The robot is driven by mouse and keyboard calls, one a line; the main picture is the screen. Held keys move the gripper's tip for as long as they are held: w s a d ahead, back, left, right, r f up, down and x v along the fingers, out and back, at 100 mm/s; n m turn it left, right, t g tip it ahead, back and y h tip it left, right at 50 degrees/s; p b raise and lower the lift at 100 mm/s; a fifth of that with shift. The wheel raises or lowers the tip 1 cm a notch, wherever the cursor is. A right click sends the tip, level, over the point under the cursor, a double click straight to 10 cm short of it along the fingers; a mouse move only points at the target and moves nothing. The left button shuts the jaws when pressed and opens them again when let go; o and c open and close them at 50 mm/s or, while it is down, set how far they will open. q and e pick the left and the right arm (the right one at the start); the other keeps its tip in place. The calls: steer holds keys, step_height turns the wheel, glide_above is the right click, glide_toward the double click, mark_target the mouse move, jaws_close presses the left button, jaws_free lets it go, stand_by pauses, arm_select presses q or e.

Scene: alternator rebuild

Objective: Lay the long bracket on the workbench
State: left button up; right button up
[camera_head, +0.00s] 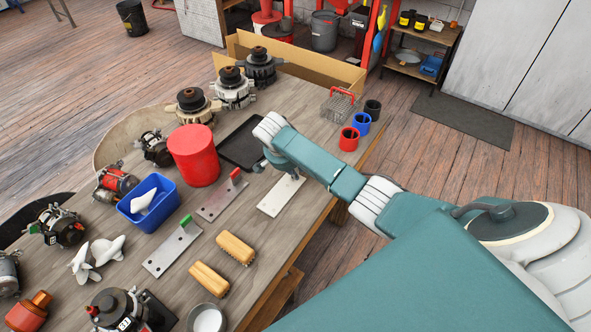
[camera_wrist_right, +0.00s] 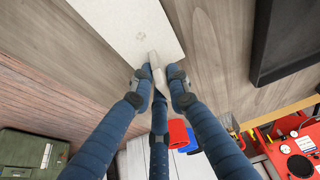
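The long bracket (camera_head: 279,198) is a pale, flat metal plate at the bench's right side. It lies flat at or just above the workbench (camera_head: 318,108); I cannot tell whether it touches. My right gripper (camera_head: 284,172) is at its far end. In the right wrist view the blue fingers (camera_wrist_right: 160,75) close around the bracket's small upright tab, and the pale plate (camera_wrist_right: 125,22) extends beyond them. The grip contact is partly hidden. My left gripper is not in view.
A bracket with a red tab (camera_head: 218,200) and one with a green tab (camera_head: 170,252) lie to the left. Two brushes (camera_head: 236,248) are in front. A black tray (camera_head: 242,145), red cylinder (camera_head: 194,157) and coloured cups (camera_head: 349,139) stand nearby.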

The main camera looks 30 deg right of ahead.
mark_target(288, 187)
steer(key=shift+o, duration=1.4)
steer(key=shift+a+r, duration=0.1)
steer(key=shift+r, duration=0.1)
steer(key=b+v, duration=0.2)
steer(key=v, duration=1)
